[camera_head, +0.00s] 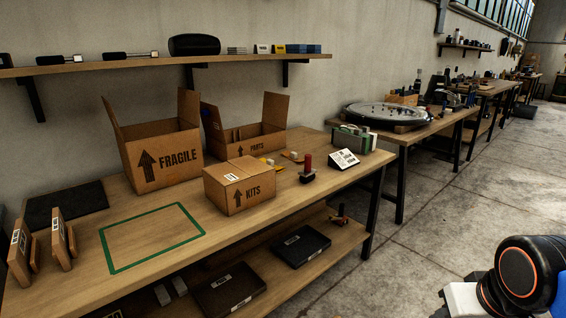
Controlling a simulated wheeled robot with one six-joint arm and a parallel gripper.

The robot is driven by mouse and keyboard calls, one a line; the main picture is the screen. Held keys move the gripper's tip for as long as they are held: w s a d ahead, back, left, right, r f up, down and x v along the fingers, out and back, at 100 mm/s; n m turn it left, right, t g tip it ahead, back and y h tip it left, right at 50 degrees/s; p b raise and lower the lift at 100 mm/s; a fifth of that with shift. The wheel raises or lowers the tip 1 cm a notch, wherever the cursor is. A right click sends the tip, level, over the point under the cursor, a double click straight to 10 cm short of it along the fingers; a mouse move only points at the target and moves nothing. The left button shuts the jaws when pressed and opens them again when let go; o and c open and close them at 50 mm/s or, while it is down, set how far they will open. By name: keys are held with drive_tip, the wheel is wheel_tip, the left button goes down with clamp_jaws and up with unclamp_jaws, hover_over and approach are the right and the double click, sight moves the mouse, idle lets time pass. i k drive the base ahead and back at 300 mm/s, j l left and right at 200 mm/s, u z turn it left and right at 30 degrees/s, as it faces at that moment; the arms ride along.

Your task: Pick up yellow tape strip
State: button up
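A small yellow piece (267,161) lies on the near workbench, just behind the KITS box and partly hidden by it. It is too small to tell whether it is the yellow tape strip. Another small yellowish item (293,156) lies to its right, with a pale block on it. My gripper is out of the picture; only a dark rounded part of my arm with an orange ring shows at the bottom right.
The workbench (75,290) holds the closed KITS box (257,198), open FRAGILE box (178,160) and PARTS box (260,143). A red-handled tool (307,168) and white label stand (343,159) stand to the right. A green outline (108,255) encloses bare bench. Concrete floor (420,225) is clear.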

sight(278, 169)
drive_tip(key=i+l, duration=0.15)
drive_tip(key=i, duration=0.2)
drive_tip(key=i+l, duration=0.15)
drive_tip(key=i, duration=0.25)
drive_tip(key=i+l, duration=0.15)
drive_tip(key=i, duration=0.2)
